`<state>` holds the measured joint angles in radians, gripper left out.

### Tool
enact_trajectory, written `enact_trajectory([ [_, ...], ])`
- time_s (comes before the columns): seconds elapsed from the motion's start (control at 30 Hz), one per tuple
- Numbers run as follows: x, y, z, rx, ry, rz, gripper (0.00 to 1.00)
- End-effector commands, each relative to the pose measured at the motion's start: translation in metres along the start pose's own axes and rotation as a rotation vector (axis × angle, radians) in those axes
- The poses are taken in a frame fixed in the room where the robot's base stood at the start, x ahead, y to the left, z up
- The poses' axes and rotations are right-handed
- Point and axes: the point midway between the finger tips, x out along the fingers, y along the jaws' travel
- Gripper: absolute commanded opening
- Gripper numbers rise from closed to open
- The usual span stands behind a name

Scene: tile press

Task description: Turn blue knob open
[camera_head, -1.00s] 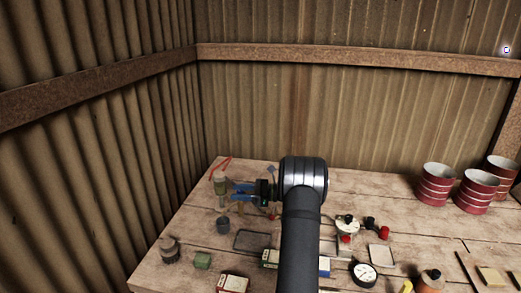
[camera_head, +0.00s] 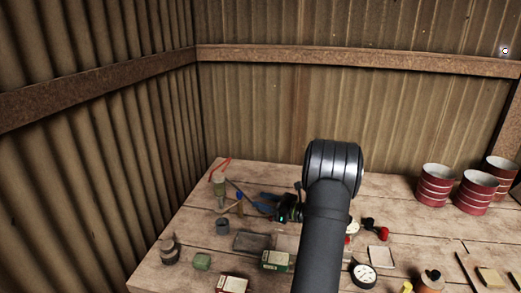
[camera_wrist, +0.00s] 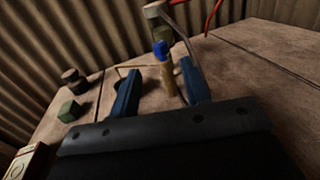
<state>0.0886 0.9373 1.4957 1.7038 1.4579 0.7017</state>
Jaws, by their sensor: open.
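The blue knob (camera_head: 239,195) is small and sits on top of a tan upright post near the left back of the table. It also shows in the wrist view (camera_wrist: 160,48), beyond and between my fingertips. My gripper (camera_head: 258,202) is open, with blue fingers pointing left toward the knob, apart from it in the head view. In the wrist view, my gripper (camera_wrist: 158,66) has its fingers spread to either side of the post, with nothing held. Whether the knob is turned open or shut cannot be told.
A dark cup (camera_head: 222,226), a shallow tray (camera_head: 250,243) and a green block (camera_head: 202,262) lie nearer.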

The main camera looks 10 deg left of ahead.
Motion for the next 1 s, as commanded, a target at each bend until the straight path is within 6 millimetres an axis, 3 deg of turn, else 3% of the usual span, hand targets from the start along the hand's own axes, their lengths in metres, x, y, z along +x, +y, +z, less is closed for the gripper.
enact_trajectory([
  [0.37, -0.078, -0.001, 0.0, -0.001, 0.0, -0.003, 0.43],
  [0.6, -0.041, 0.007, 0.026, 0.0, 0.154, 0.204, 0.43],
  [1.0, -0.006, 0.01, 0.066, -0.017, 0.494, 0.402, 0.43],
])
